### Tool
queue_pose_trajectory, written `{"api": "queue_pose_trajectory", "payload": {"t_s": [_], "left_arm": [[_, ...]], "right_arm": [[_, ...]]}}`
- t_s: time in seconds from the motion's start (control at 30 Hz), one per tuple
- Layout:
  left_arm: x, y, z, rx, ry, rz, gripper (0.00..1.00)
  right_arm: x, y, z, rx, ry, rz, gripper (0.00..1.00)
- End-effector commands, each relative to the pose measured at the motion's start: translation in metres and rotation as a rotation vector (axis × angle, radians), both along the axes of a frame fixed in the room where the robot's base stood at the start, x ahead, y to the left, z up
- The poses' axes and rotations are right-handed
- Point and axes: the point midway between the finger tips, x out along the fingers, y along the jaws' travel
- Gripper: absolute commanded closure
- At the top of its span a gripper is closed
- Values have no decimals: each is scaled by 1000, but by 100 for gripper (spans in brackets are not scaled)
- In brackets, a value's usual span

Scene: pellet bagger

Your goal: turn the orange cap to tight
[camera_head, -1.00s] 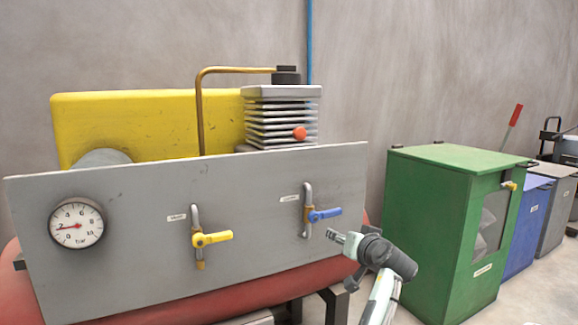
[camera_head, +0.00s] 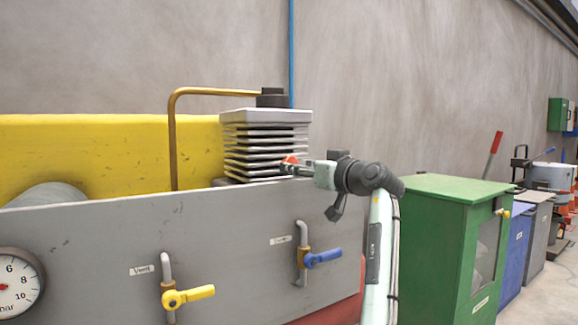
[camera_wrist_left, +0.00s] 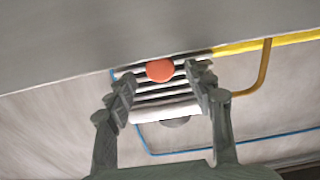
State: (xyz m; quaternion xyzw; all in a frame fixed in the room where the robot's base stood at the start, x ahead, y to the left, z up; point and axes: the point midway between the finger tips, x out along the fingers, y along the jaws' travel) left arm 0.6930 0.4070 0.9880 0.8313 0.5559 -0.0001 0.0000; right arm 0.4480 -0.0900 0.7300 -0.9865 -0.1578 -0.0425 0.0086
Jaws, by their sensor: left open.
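The orange cap (camera_head: 290,160) is on the front side of the grey finned block (camera_head: 266,142), partly hidden by my left gripper (camera_head: 291,168). In the left wrist view the round orange cap (camera_wrist_left: 160,70) shows against the fins, between the two spread fingertips of my left gripper (camera_wrist_left: 161,77). The gripper is open. I cannot tell whether either finger touches the cap. My right gripper is in neither view.
A grey panel (camera_head: 110,240) with yellow (camera_head: 188,296) and blue (camera_head: 322,258) valve handles and a gauge (camera_head: 15,284) stands below and before the block. A copper pipe (camera_head: 172,140) rises left of it. A green cabinet (camera_head: 430,240) stands to the right.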

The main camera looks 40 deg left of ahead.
Motion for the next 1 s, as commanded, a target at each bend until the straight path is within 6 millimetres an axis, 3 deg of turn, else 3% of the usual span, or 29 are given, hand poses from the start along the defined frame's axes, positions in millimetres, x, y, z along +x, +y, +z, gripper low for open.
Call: {"api": "queue_pose_trajectory", "payload": {"t_s": [0.1,0.3,0.63,1.0], "left_arm": [[7,20,1,1,0,2,47],[16,39,1,1,-1,0,47],[18,44,0,0,0,-1,47],[18,43,0,0,0,-1,92]], "right_arm": [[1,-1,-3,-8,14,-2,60],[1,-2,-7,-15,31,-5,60],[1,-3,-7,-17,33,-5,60],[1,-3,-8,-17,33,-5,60]]}}
